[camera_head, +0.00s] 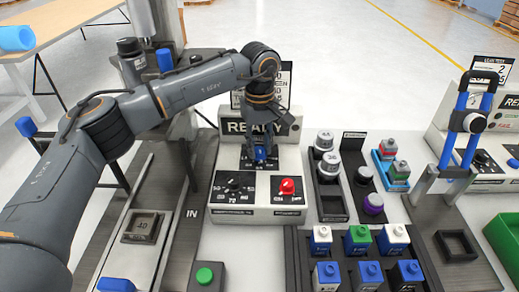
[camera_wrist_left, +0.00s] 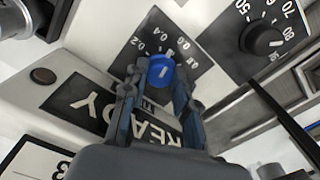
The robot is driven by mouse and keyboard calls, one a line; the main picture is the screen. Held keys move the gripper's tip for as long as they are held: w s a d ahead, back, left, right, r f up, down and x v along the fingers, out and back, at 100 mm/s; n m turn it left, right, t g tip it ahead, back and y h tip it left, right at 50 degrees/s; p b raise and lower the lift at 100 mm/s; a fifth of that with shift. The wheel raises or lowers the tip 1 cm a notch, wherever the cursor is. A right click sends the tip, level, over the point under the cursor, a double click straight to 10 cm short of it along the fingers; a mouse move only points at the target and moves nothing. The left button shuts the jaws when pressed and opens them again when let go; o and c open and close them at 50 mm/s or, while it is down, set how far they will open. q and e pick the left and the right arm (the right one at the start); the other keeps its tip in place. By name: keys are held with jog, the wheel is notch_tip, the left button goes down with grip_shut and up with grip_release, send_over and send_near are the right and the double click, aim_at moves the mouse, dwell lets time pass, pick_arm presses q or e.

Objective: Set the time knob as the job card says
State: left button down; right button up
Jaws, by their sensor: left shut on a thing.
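A blue knob (camera_wrist_left: 162,70) sits on a dark dial plate marked 0.2, 0.4, 0.6 and 0.8 in the left wrist view. In the head view the blue knob (camera_head: 260,154) is partly hidden by my fingers. My left gripper (camera_head: 259,148) comes down on it from above; in the wrist view the left gripper (camera_wrist_left: 160,85) is shut on the knob. A white mark shows at the knob's upper edge, between 0.4 and 0.6; its exact setting is hard to tell. A white card (camera_head: 284,75) stands behind the panel, its writing mostly hidden by my arm. My right gripper is not in view.
A black knob (camera_head: 235,185) with a 50 to 80 scale and a red switch (camera_head: 287,187) sit close in front. The READY display (camera_head: 240,127) is just behind. Racks of parts (camera_head: 355,240) stand to the right, a green button (camera_head: 205,276) at the front.

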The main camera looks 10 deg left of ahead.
aim_at(259, 149)
pick_arm(q)
jog(key=m+b, duration=0.1)
jog(key=m, duration=0.4)
jog(key=shift+m, duration=0.3)
jog(key=m, duration=0.4)
jog(key=shift+r+m, duration=0.1)
jog(key=shift+m, duration=0.3)
jog(key=c, duration=1)
grip_release()
jog(key=shift+c, duration=0.2)
jog(key=shift+r, duration=0.15)
notch_tip(259, 149, up, 12)
